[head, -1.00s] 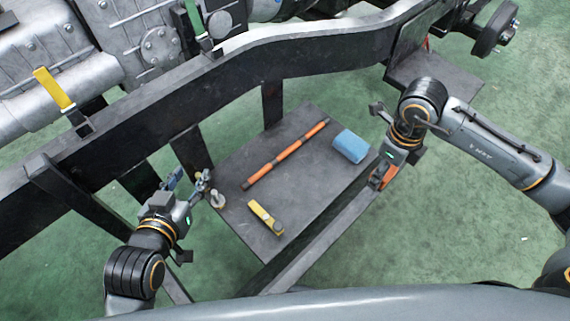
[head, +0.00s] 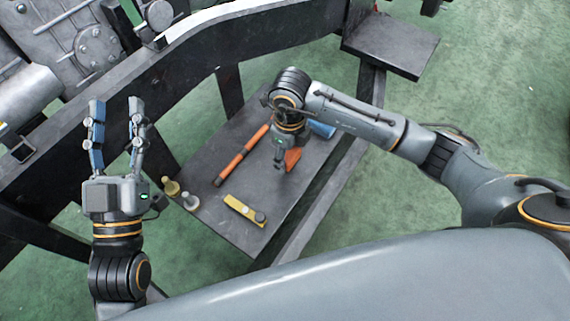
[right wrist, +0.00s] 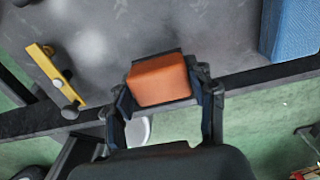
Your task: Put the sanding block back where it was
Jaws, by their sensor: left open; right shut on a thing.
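The sanding block is an orange block with a dark edge, seen in the right wrist view (right wrist: 160,80) and partly in the head view (head: 293,157). My right gripper (head: 285,163) is shut on it, with a finger on each side. It is over the dark shelf (head: 290,200), right of the middle; I cannot tell whether the block touches the surface. My left gripper (head: 116,108) is open and empty, left of the shelf, fingers pointing up the picture.
An orange bar (head: 241,156) and a yellow tool (head: 243,210) lie on the shelf. A blue block (head: 322,130) is partly hidden behind my right arm. Two small fittings (head: 189,201) stand at the left edge. The black chassis rail (head: 190,70) runs behind.

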